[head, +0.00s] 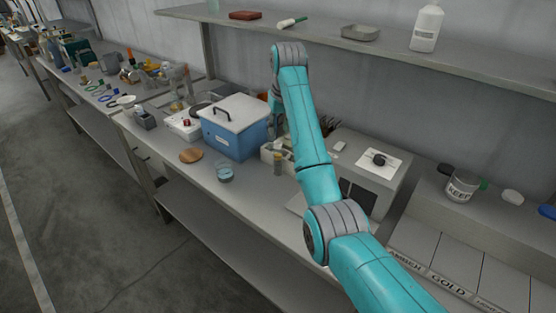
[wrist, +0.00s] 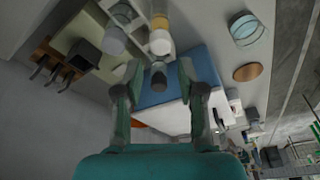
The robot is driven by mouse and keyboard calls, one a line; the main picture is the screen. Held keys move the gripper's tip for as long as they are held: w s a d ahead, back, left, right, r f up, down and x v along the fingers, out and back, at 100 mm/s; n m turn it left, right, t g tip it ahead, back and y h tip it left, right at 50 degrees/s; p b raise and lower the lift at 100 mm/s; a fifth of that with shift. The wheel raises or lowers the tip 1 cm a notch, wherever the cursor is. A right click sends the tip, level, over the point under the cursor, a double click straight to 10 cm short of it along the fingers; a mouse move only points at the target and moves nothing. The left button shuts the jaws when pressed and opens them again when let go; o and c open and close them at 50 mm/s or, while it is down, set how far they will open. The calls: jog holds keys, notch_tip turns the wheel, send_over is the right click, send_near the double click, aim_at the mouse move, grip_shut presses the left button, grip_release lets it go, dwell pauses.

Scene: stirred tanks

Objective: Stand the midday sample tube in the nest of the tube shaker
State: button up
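My gripper (wrist: 160,82) points down over the bench beside the blue box, its two fingers spread apart. A dark-topped tube (wrist: 158,76) shows between the fingertips in the wrist view; a gap seems to remain on each side, and I cannot tell whether it is touched. A white rack (wrist: 135,30) with compartments lies just beyond, with pale and amber-topped containers (wrist: 160,22) at it. In the head view the rack (head: 268,157) is partly hidden by my arm, and my gripper (head: 281,130) is small behind it. I cannot tell which tube is the midday sample, nor make out the shaker's nest.
A cork disc (head: 191,156) and a glass dish (head: 225,174) lie near the front edge. A grey bench unit (head: 352,155) stands at right. A shelf (head: 380,49) runs above the bench.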

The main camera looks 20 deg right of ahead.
aim_at(279, 148)
jog(key=shift+t, duration=0.9)
jog(key=f, duration=0.7)
jog(key=w+f, duration=0.1)
jog(key=f, duration=0.2)
jog(key=shift+a+f, duration=0.1)
jog(key=shift+f, duration=0.1)
jog(key=shift+w, duration=0.1)
grip_shut()
